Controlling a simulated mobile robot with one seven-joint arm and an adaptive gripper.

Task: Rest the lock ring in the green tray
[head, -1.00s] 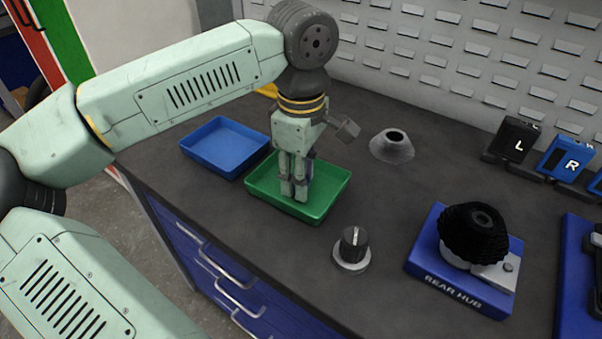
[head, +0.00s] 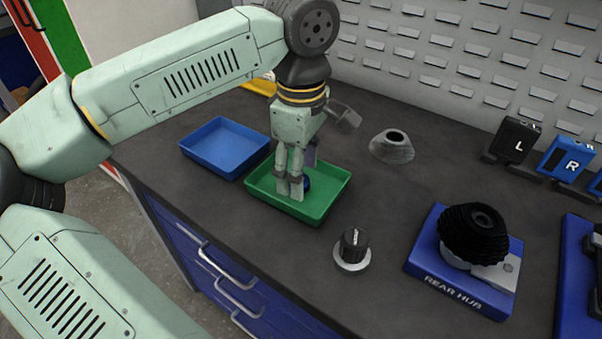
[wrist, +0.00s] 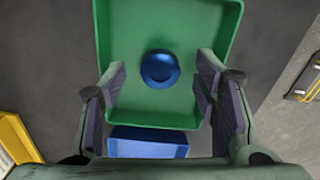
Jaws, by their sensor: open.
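The lock ring, a round blue ring (wrist: 160,68), lies flat on the floor of the green tray (wrist: 225,20). In the head view a small part of the blue ring (head: 307,183) shows just right of my fingers, and the rest is hidden. The green tray (head: 325,203) sits on the bench. My gripper (head: 289,187) points down over the tray, with its fingers apart. In the wrist view the ring lies between the lines of the two fingers, with clear gaps on both sides, so the gripper is empty.
An empty blue tray (head: 224,148) stands left of the green one. A black-topped knob-like part (head: 352,250) stands in front right. A grey cone (head: 392,147) is behind right. The rear hub stand (head: 430,262) is farther right. Bench between them is clear.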

